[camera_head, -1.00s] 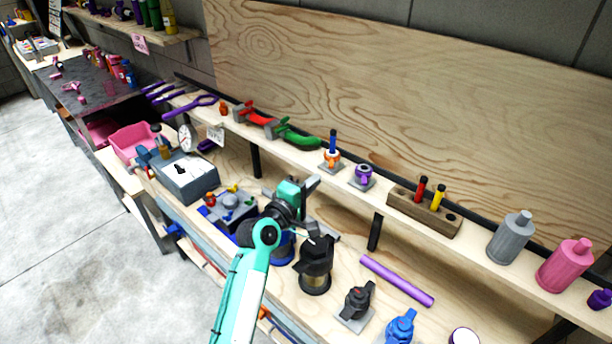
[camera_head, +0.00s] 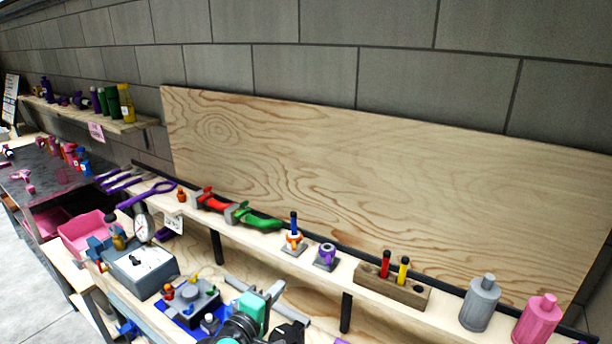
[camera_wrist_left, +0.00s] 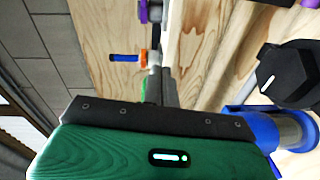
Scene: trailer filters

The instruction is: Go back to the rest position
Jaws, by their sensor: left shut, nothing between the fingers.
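My left gripper (camera_head: 275,291) shows at the bottom of the head view, with a teal body and grey fingers, above the workbench. In the left wrist view its fingers (camera_wrist_left: 160,84) are together with nothing between them. A black filter housing (camera_wrist_left: 290,75) and a blue-collared cylinder (camera_wrist_left: 285,128) show at the right of the wrist view, apart from the fingers. My right gripper is in neither view.
A shelf behind the bench holds red and green clamps (camera_head: 251,217), a wooden block (camera_head: 392,286) with red and yellow pieces, a grey bottle (camera_head: 480,303) and a pink bottle (camera_head: 537,320). A grey box (camera_head: 142,270) and pink bin (camera_head: 88,232) stand left.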

